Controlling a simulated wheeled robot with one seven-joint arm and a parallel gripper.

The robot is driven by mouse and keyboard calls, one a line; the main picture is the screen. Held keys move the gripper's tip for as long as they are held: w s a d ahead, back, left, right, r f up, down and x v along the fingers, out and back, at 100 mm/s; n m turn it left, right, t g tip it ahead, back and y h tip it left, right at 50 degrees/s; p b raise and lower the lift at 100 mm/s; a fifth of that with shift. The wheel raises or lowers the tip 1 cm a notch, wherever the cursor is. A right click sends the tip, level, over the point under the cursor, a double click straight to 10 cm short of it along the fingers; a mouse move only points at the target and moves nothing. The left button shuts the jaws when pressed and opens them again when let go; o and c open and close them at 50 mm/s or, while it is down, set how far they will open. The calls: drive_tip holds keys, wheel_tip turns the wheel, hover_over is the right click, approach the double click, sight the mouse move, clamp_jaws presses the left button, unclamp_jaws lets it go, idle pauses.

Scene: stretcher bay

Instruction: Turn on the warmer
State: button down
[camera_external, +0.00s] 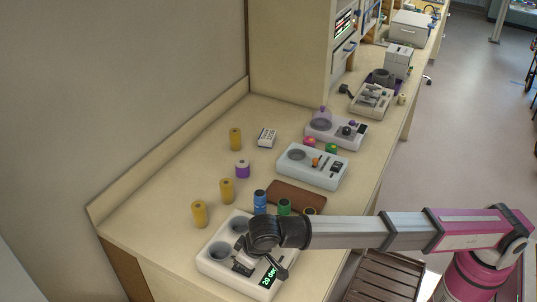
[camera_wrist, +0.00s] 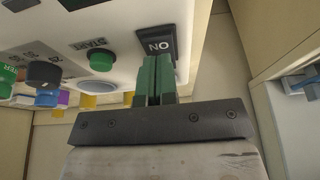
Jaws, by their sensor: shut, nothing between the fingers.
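The warmer (camera_external: 210,265) is a white box with two round grey wells and a green lit display (camera_external: 269,276) reading about "20 deg", at the front of the bench. In the wrist view its white panel (camera_wrist: 125,68) shows a black switch (camera_wrist: 156,40) marked ON and a green button (camera_wrist: 102,61) labelled START. My gripper (camera_external: 243,268) is over the warmer's panel. In the wrist view its green fingertips (camera_wrist: 158,62) are shut together, empty, at the near edge of the ON switch and hide part of it. I cannot tell whether they touch it.
A blue vial (camera_external: 260,202) and a green-capped vial (camera_external: 284,206) stand just behind the warmer. Several yellow cylinders (camera_external: 227,190) stand to the left. A brown mat (camera_external: 297,195) and another white device (camera_external: 313,166) lie farther back. A wooden slatted seat (camera_external: 385,278) is at the right.

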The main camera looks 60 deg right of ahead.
drive_tip(key=v, duration=0.5)
drive_tip(key=shift+w, duration=0.35)
drive_tip(key=s+v, duration=0.1)
drive_tip(key=v, duration=0.8)
drive_tip(key=shift+s+f, duration=0.3)
drive_tip(key=shift+s, duration=0.05)
